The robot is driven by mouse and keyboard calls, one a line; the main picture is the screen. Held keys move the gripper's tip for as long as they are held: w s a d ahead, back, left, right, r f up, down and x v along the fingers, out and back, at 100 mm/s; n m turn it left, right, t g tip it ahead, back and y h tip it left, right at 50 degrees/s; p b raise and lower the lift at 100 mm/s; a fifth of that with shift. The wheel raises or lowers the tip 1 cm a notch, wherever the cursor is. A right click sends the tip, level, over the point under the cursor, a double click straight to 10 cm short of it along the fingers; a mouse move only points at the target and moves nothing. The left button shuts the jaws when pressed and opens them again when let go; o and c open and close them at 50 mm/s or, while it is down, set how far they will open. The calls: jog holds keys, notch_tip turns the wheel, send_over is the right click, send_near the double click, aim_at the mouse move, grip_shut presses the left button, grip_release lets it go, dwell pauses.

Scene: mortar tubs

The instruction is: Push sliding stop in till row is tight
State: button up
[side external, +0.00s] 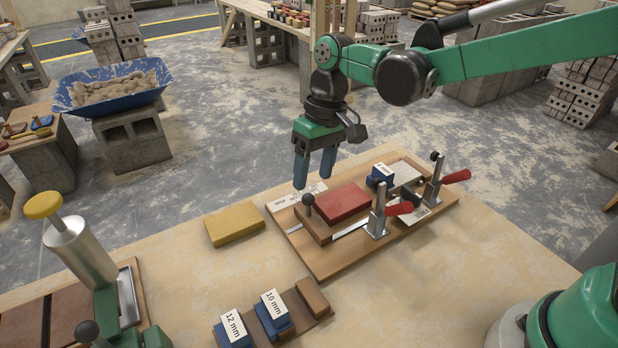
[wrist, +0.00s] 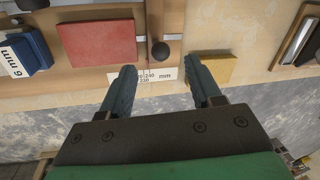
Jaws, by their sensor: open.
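The sliding stop (side external: 316,227) is a brown wooden block with a dark round knob on the wooden jig board (side external: 330,262). It also shows in the wrist view (wrist: 172,18). A red tile (side external: 344,203) lies beside it, with a narrow gap between them in the wrist view (wrist: 97,42). A blue spacer block (side external: 379,178) stands at the tile's other end; in the wrist view it is marked 6 mm (wrist: 27,52). My gripper (side external: 313,182) is open and empty, above the board's far edge by the stop. Its fingers flank the knob in the wrist view (wrist: 160,66).
Two clamps with red handles (side external: 399,209) stand on the board's near and right sides. Blocks marked 10 mm (side external: 273,309) and 12 mm (side external: 232,329) stand in front.

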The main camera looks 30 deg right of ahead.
aim_at(309, 194)
jog(key=shift+a+f, duration=0.2)
jog(key=shift+f, duration=0.75)
jog(key=shift+a+f, duration=0.15)
jog(key=shift+f, duration=0.75)
jog(key=shift+a+f, duration=0.2)
jog(key=shift+f, duration=0.75)
